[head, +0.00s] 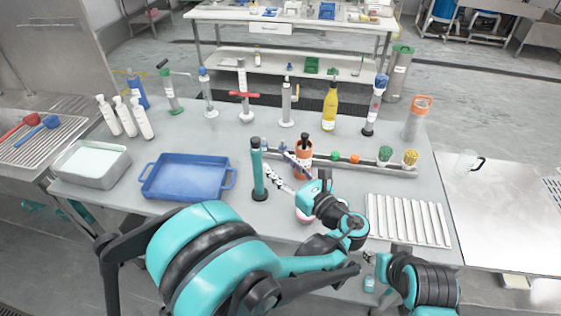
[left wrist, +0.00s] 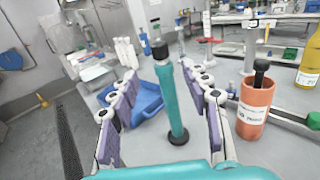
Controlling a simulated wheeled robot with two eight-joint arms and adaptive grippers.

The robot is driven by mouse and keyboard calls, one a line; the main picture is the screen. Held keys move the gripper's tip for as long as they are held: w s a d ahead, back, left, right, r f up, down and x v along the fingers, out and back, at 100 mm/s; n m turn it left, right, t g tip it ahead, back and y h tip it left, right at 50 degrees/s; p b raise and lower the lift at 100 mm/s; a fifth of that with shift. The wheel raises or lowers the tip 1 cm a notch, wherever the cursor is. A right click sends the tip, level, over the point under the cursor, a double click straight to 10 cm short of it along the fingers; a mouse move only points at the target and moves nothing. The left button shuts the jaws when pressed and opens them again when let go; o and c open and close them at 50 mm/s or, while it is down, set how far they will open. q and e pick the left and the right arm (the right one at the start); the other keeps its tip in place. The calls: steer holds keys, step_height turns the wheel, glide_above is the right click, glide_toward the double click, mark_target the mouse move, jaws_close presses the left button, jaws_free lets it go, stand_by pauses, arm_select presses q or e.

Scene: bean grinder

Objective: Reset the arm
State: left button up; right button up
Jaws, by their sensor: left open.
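A teal cylinder with a black top and round black base, which looks like the grinder (head: 258,172), stands upright on the grey table, right of the blue tray. My left gripper (head: 278,167) is open just to its right at its height. In the left wrist view the teal cylinder (left wrist: 172,100) shows between the two spread purple-padded fingers (left wrist: 165,112). No grip on it shows; I cannot tell how deep it is between the fingers. Part of my right arm shows at the lower right, but I cannot make out its gripper.
An orange container (head: 304,150) with a black-topped item stands close behind my left gripper. A pink-rimmed bowl, partly hidden, lies below it. A blue tray (head: 188,178), a white ribbed rack (head: 407,219) and several bottles and stands surround the area.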

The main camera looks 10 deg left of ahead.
arm_select(q)
steer(key=s+a+f+n+g+h, duration=0.2)
steer(key=s+a+f+n+h, duration=0.1)
steer(key=a+n, duration=0.25)
steer(key=s+a+f+n+g+h, duration=0.2)
steer(key=s+a+n+g, duration=0.1)
steer(key=a+n, duration=0.25)
steer(key=s+d+f+n+h, duration=0.2)
steer(key=s+f+n+h, duration=0.1)
steer(key=s+n+h, duration=0.5)
steer(key=s+n, duration=0.3)
steer(key=n, duration=0.4)
steer(key=shift+s+n, duration=0.3)
steer(key=shift+s, duration=0.05)
